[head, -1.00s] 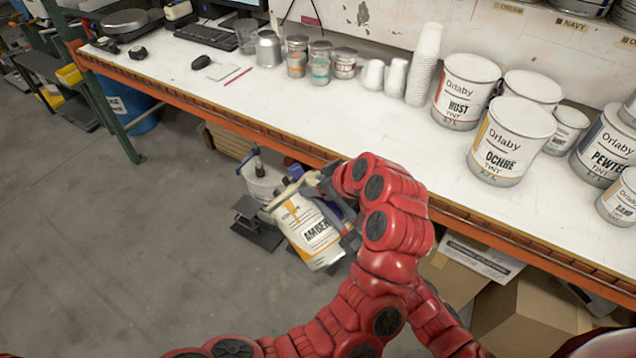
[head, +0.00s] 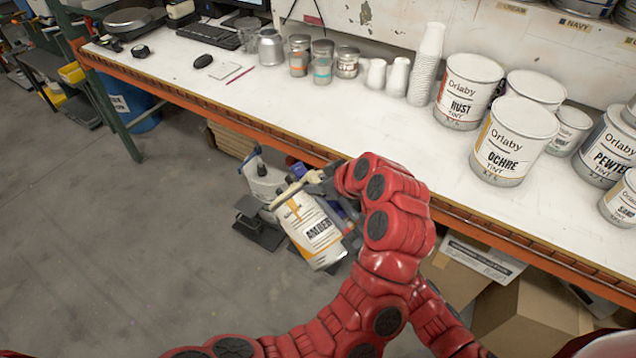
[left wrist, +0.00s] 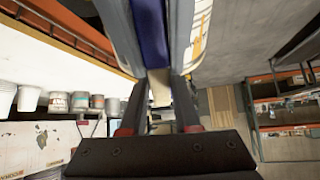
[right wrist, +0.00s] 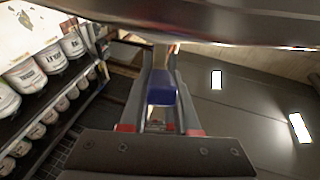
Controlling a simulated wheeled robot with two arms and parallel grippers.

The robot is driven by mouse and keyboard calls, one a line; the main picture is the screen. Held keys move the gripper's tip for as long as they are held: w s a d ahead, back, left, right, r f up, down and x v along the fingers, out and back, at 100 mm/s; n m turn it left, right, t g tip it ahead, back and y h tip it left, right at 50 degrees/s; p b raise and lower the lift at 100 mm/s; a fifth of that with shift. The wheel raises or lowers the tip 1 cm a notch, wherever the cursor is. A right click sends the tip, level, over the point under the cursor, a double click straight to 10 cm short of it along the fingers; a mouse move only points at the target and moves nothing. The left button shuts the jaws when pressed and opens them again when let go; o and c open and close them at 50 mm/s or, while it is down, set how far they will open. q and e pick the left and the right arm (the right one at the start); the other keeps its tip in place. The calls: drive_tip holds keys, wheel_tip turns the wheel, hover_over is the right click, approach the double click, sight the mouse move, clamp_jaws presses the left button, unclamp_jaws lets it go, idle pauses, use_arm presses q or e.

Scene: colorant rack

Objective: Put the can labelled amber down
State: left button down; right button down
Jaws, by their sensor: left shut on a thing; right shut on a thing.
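The amber can (head: 316,238) is white with an orange-marked label. It hangs tilted in front of the workbench's orange front edge, above the floor. My left gripper (head: 330,190) is at its upper right side and shut on it; the arm partly hides the grip. In the left wrist view, the can's side (left wrist: 200,35) runs along the fingers (left wrist: 158,90). I cannot tell what that thing is.
The white workbench (head: 340,120) has a clear middle and front. The rust can (head: 466,95), ochre can (head: 511,145) and pewter can (head: 606,150) stand at its right. Small jars (head: 322,65) and cup stacks (head: 427,65) stand at the back. Cardboard boxes (head: 535,315) sit below.

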drive_tip(key=shift+s+a+r+y, duration=0.3)
drive_tip(key=shift+a+y, duration=0.1)
drive_tip(key=shift+a, duration=0.05)
drive_tip(key=c, duration=0.7)
unclamp_jaws()
drive_tip(key=shift+c, duration=0.2)
drive_tip(key=shift+o, duration=1)
drive_tip(key=shift+d, duration=0.1)
drive_tip(key=shift+w+d+f, duration=0.1)
drive_tip(key=shift+w+d, duration=0.05)
drive_tip(key=shift+f+h, duration=0.1)
drive_tip(key=shift+h, duration=0.3)
drive_tip(key=shift+d, duration=0.1)
